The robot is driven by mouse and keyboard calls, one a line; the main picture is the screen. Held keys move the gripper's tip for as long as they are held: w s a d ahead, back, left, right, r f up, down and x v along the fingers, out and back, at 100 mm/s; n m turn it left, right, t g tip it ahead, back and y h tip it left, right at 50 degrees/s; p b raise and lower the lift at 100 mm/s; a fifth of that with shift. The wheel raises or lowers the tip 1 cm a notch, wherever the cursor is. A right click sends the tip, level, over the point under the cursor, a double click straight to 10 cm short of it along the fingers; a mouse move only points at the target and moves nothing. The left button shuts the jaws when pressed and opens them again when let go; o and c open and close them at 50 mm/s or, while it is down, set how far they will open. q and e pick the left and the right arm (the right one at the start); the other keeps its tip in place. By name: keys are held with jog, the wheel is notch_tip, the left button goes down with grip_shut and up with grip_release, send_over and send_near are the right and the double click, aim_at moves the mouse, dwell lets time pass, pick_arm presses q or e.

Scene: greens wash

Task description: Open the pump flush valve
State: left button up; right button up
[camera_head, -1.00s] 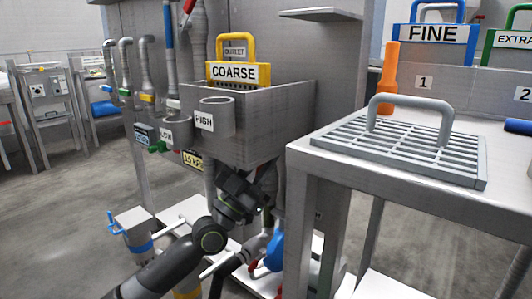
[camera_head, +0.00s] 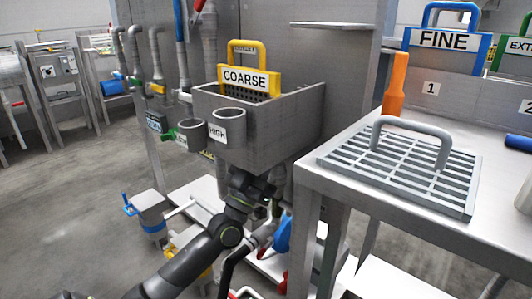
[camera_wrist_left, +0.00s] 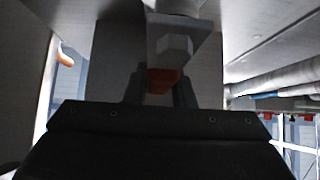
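My left gripper (camera_head: 258,185) reaches up under the front of the grey steel basin (camera_head: 275,145). In the left wrist view its two dark fingers (camera_wrist_left: 160,92) stand apart. A red-orange part (camera_wrist_left: 163,78) shows between or just beyond them, below a grey block-shaped fitting (camera_wrist_left: 175,48). I cannot tell whether the fingers touch it. In the head view the arm and basin hide this spot. I cannot tell for sure which part is the pump flush valve. A blue part (camera_head: 283,233) shows low beside my arm. My right gripper is not in view.
A yellow-handled COARSE screen (camera_head: 248,80) stands in the basin, with a HIGH cup (camera_head: 227,128) on its front. The steel table (camera_head: 350,195) with a grey grate (camera_head: 405,165) stands close on the right. A small grey unit (camera_head: 152,210) stands on the left.

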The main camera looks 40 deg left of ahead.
pick_arm(q)
jog(key=o, duration=0.4)
jog(key=shift+c, duration=0.2)
jog(key=v, duration=0.7)
jog(key=shift+s+f, duration=0.2)
